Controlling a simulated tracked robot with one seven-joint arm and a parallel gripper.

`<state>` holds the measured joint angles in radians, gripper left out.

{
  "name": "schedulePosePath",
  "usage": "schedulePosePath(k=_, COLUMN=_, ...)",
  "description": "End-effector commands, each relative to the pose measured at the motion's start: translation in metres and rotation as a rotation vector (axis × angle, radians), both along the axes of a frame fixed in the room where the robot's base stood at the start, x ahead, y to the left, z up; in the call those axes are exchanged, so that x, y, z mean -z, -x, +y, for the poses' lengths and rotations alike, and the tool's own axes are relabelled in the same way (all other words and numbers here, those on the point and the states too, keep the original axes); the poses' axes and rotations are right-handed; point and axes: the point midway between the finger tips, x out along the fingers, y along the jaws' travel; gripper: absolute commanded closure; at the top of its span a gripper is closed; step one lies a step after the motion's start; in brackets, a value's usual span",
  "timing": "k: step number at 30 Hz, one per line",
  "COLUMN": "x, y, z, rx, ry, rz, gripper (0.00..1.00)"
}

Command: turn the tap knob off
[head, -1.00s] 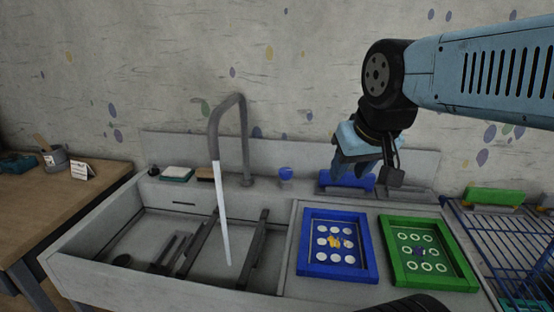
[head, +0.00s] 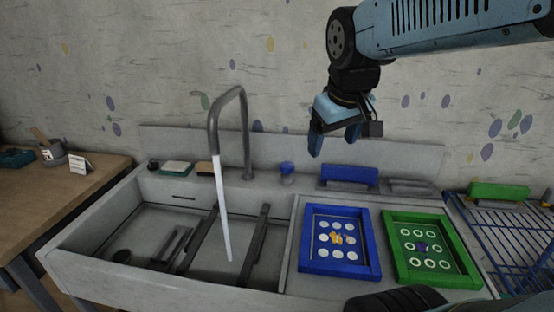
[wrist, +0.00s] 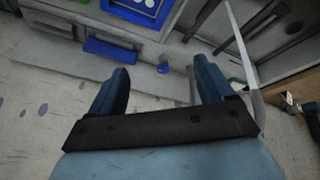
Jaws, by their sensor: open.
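The tap knob (head: 287,168) is a small blue knob on a grey base, on the sink's back ledge, right of the tap. The tap (head: 247,135) is a grey curved pipe, and a white stream of water (head: 221,200) runs from it into the sink. My gripper (head: 334,143) is open and empty, above and to the right of the knob in the head view. In the wrist view the knob (wrist: 163,68) shows between the two blue fingers of my gripper (wrist: 161,70), apart from both.
A blue-handled squeegee (head: 349,176) lies on the ledge right of the knob. A blue frame (head: 340,268) and a green frame (head: 440,276) lie on the counter in front. A sponge (head: 176,168) and a brush (head: 204,168) sit left of the tap.

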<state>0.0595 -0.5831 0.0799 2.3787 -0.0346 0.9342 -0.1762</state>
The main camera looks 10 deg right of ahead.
Motion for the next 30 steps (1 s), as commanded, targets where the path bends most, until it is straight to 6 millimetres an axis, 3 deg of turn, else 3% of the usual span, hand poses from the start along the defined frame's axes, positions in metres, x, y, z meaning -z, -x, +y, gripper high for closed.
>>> schedulePosePath(k=14, x=-0.003, y=-0.106, z=0.009, rx=-0.331, ry=0.182, rz=0.175, gripper=0.19)
schedulePosePath(k=30, x=0.033, y=-0.226, z=0.011, rx=-0.738, ry=0.254, rz=0.337, gripper=0.19)
